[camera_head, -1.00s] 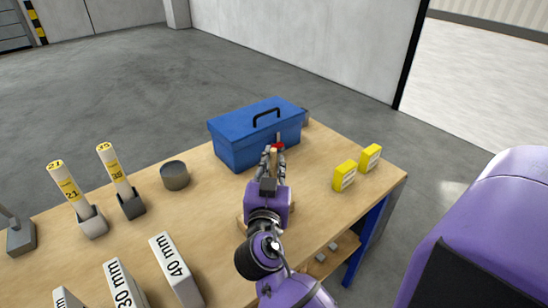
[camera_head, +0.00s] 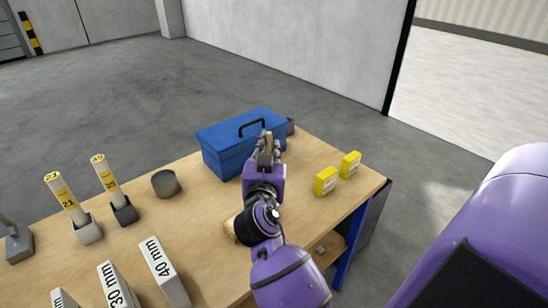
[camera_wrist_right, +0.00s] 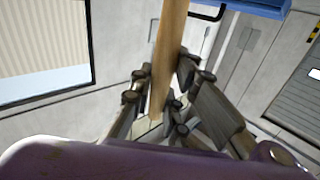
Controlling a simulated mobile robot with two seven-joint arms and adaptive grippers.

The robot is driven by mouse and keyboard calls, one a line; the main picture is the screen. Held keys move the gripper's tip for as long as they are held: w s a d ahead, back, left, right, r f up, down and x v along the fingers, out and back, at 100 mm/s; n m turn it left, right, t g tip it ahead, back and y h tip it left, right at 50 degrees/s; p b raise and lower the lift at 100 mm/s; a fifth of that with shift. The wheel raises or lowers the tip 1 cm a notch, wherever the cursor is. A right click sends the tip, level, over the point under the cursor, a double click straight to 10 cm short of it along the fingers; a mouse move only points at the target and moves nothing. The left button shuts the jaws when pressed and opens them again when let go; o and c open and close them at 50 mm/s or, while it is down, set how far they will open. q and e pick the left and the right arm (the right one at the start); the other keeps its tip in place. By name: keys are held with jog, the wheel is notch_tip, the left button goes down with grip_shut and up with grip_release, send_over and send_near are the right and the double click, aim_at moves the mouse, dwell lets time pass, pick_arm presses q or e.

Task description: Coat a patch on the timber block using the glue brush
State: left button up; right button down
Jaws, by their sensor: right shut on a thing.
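My right gripper (camera_head: 266,148) is shut on an upright pale wooden handle (camera_head: 269,140), which looks like the glue brush. The handle also shows in the right wrist view (camera_wrist_right: 169,55), running up from between the fingers (camera_wrist_right: 158,103). Its bristles are not seen. In the head view the gripper overlaps the right part of the blue toolbox; its height above the table is hard to tell. A pale wooden piece (camera_head: 230,228), probably the timber block, lies on the table, mostly hidden behind my right arm. My left gripper is not in view.
The blue toolbox (camera_head: 222,150) stands at the table's back. A grey round tin (camera_head: 165,183) is left of it. Yellow boxes (camera_head: 326,181) stand at the right. Labelled blocks (camera_head: 163,270) and yellow cylinders in holders (camera_head: 106,175) fill the left. Bare table (camera_head: 205,205) shows between.

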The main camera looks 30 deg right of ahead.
jog(key=shift+r+p, duration=0.6)
jog(key=shift+r, duration=0.85)
jog(key=shift+f, duration=0.2)
